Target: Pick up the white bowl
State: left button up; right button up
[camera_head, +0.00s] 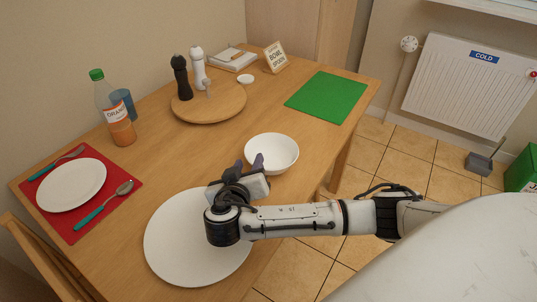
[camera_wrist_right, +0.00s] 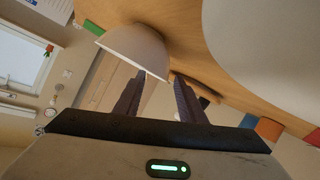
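The white bowl (camera_head: 276,147) stands upright on the wooden table near its right edge. My right gripper (camera_head: 248,165) is at the bowl's near left side, with its dark fingers spread apart. In the right wrist view, the bowl (camera_wrist_right: 138,48) appears just beyond the fingers (camera_wrist_right: 158,85), its rim close to the fingertip at left. I cannot tell whether the rim lies between the fingertips or touches one. No grip on the bowl shows. My left gripper is not in view.
A large round white plate or mat (camera_head: 180,248) lies under my right wrist. A green mat (camera_head: 326,97) is beyond the bowl. A round wooden board (camera_head: 215,110) holds shakers. A bottle (camera_head: 118,120) and a red mat (camera_head: 60,225) are at left. Table between board and bowl is clear.

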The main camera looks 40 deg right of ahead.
aim_at(250, 148)
jog(key=shift+w+d+f, duration=0.2)
jog(key=shift+w+d, duration=0.2)
jog(key=shift+w, duration=0.05)
jog(key=w, duration=0.1)
jog(key=w+d, duration=0.2)
jog(key=w, duration=0.1)
jog(key=shift+f, duration=0.4)
jog(key=shift+w+d+f, duration=0.15)
jog(key=shift+w+d, duration=0.1)
jog(key=shift+d, duration=0.05)
grip_shut()
